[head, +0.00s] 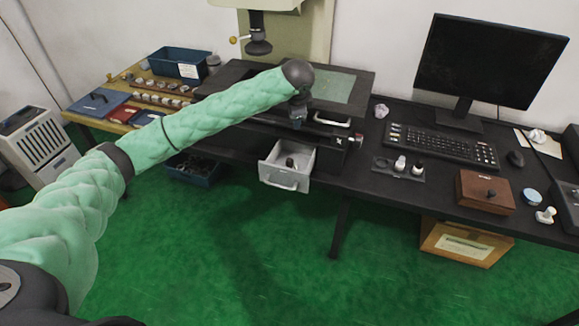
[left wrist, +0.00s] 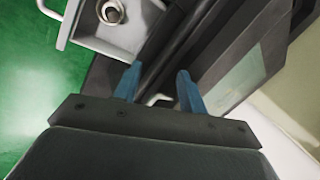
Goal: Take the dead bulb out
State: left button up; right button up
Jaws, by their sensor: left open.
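A pale drawer (head: 285,181) stands pulled out from the dark machine (head: 334,146). A small dark, round item (head: 290,161) stands inside the drawer. My left gripper (head: 298,122) is above the drawer, in front of the machine. Its blue fingers (left wrist: 157,84) are apart with nothing between them. My right gripper is not in view.
On the right of the table are a keyboard (head: 440,145), a monitor (head: 490,58), a wooden box (head: 485,192) and a small tray (head: 398,173) with small pieces. A blue bin (head: 178,67) stands on the left bench. Green floor lies open in front.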

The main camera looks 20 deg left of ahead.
aim_at(290, 159)
pick_arm(q)
jog(key=f+m+g, duration=0.1)
jog(key=f, duration=0.2)
jog(key=s+a+f+m+g, duration=0.1)
jog(key=f+g, duration=0.1)
jog(key=f, duration=0.1)
jog(key=s+a+f+m+g+h, duration=0.1)
jog(key=f+m, duration=0.1)
jog(key=f, duration=0.2)
jog(key=shift+s+a+f+g, duration=0.1)
jog(key=shift+s+a+g, duration=0.1)
jog(key=shift+g, duration=0.1)
jog(key=shift+s+d+m, duration=0.25)
jog(key=shift+m, duration=0.25)
jog(key=shift+s+m, duration=0.1)
jog(key=shift+m, duration=0.5)
jog(key=shift+f+p, duration=0.4)
jog(key=shift+f, duration=0.9)
jog(key=f+p, duration=0.1)
jog(key=f, duration=0.1)
jog(key=d+f+p, duration=0.1)
jog(key=f, duration=0.1)
jog(key=shift+f, duration=0.6)
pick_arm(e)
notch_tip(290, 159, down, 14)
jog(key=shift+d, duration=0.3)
